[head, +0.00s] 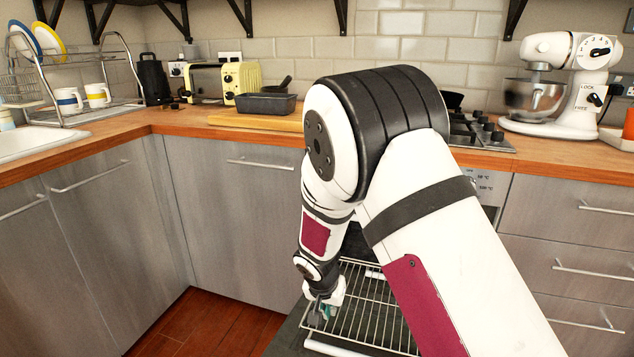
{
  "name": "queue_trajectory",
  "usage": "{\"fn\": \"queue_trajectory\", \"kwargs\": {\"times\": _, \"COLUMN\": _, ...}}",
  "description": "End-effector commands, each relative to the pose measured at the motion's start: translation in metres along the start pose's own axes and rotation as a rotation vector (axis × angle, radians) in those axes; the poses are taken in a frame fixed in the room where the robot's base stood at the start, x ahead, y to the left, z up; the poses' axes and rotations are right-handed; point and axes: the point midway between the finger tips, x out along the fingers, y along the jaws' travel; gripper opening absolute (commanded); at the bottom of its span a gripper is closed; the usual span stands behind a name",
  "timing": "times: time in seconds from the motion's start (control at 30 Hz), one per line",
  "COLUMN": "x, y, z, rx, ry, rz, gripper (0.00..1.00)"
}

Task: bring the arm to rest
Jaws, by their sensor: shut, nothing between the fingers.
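My gripper (322,312) is at the end of my bent arm, low in the middle of the head view. It is shut and empty, and it points down over the left side of a wire oven rack (372,312). My own arm covers much of the rack and the oven behind it. I cannot tell whether the fingertips touch the rack or are just above it.
The open oven door (290,335) lies under the rack. Steel cabinet fronts (235,200) stand to the left, and drawers (570,265) to the right. The wooden counter (180,120) carries a dark baking tin (265,103), a toaster (240,82) and a stand mixer (575,85). Bare floor (215,325) shows at lower left.

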Motion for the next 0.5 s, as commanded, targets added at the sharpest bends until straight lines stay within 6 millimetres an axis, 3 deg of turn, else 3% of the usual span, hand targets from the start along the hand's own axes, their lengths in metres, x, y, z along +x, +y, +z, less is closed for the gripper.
{"fn": "queue_trajectory", "kwargs": {"times": 0.03, "x": -0.024, "y": 0.013, "z": -0.011, "rx": 0.009, "ry": 0.003, "rz": 0.006, "gripper": 0.0}}
{"fn": "queue_trajectory", "kwargs": {"times": 0.2, "x": -0.095, "y": 0.062, "z": -0.024, "rx": 0.005, "ry": -0.021, "rz": 0.041, "gripper": 0.0}}
{"fn": "queue_trajectory", "kwargs": {"times": 0.37, "x": -0.157, "y": 0.11, "z": -0.019, "rx": -0.011, "ry": -0.06, "rz": 0.062, "gripper": 0.0}}
{"fn": "queue_trajectory", "kwargs": {"times": 0.5, "x": -0.207, "y": 0.15, "z": -0.003, "rx": -0.031, "ry": -0.1, "rz": 0.067, "gripper": 0.0}}
